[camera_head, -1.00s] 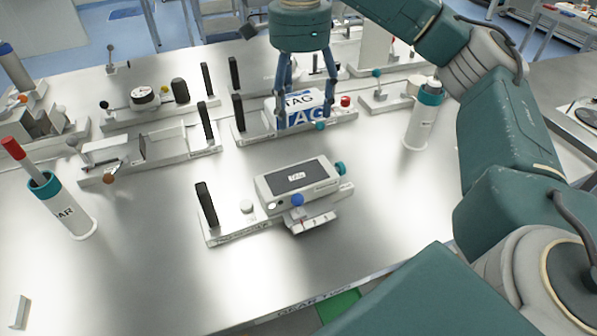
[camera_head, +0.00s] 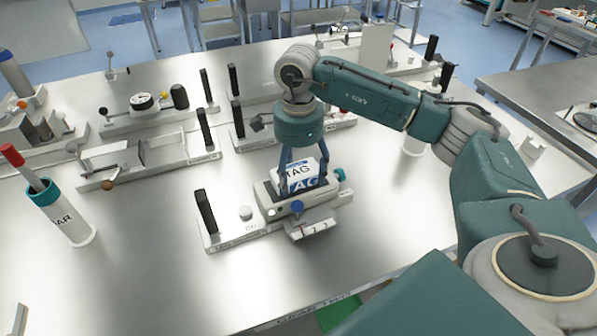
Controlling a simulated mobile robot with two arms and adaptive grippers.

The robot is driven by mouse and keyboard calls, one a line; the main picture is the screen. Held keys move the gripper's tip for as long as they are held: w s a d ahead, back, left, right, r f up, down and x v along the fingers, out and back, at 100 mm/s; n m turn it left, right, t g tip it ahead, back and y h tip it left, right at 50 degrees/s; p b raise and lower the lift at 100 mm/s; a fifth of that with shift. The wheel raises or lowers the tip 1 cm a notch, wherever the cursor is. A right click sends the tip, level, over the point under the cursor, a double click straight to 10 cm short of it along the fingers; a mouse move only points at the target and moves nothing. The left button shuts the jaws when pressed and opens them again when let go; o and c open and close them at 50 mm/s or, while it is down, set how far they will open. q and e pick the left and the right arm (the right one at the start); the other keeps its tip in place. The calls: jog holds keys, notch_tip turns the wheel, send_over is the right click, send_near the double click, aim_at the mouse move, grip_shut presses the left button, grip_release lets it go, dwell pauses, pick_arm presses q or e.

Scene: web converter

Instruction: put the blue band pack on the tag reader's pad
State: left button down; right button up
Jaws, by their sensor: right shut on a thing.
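The blue band pack (camera_head: 298,173) is a white box with blue bands and "TAG" lettering. My right gripper (camera_head: 304,186) is shut on it, with one finger on each side, pointing down. The pack is over the top of the tag reader (camera_head: 268,206), a light grey box with a blue knob in front and a teal knob at its right end. The pack hides most of the reader's dark pad. I cannot tell whether the pack touches the pad or hangs just above it. My left gripper is not in view.
A black upright post (camera_head: 206,211) and a white button stand left of the reader. Behind are several other fixtures with black posts. A white tube holder (camera_head: 62,212) stands at the left and another (camera_head: 414,143) at the right. The table's front middle is clear.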

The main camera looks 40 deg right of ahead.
jog(key=shift+f, duration=0.2)
jog(key=shift+f, duration=0.2)
jog(key=o, duration=1.3)
jog(key=shift+r, duration=0.15)
